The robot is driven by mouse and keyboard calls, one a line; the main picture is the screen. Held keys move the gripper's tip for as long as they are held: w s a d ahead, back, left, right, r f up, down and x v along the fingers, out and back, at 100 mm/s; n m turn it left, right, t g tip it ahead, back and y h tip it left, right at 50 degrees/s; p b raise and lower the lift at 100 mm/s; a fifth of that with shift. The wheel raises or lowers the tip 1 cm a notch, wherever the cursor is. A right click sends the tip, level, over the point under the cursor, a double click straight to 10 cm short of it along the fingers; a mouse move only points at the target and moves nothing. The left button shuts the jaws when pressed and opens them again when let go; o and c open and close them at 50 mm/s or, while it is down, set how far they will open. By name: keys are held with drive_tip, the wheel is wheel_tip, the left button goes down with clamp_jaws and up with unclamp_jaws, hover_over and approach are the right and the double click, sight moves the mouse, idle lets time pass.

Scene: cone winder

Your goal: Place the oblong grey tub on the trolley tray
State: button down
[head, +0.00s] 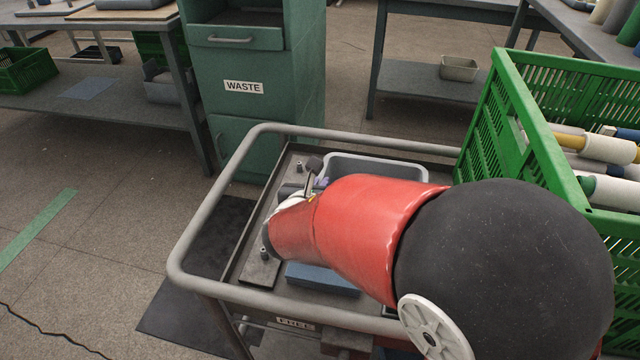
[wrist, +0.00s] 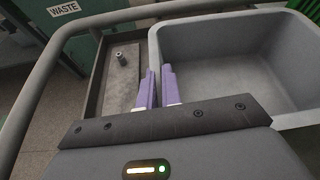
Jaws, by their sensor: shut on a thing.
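The oblong grey tub (head: 375,168) is over the trolley tray (head: 297,150), partly hidden behind my red and black arm in the head view. In the wrist view the tub (wrist: 235,60) looks empty, and my gripper (wrist: 158,88) is shut on its left wall, one purple finger on each side. The trolley tray (wrist: 97,88) shows to the left of the tub. I cannot tell whether the tub's base touches the tray.
A green crate (head: 535,130) with several cones stands at the right. A blue block (head: 322,278) and a dark plate with pegs (head: 262,262) lie on the tray. A grey rail (head: 215,205) rims the trolley. A green waste cabinet (head: 250,120) stands behind.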

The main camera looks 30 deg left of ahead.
drive_tip(key=c, duration=1.6)
unclamp_jaws()
drive_tip(key=shift+r, duration=0.15)
drive_tip(key=v, duration=1.2)
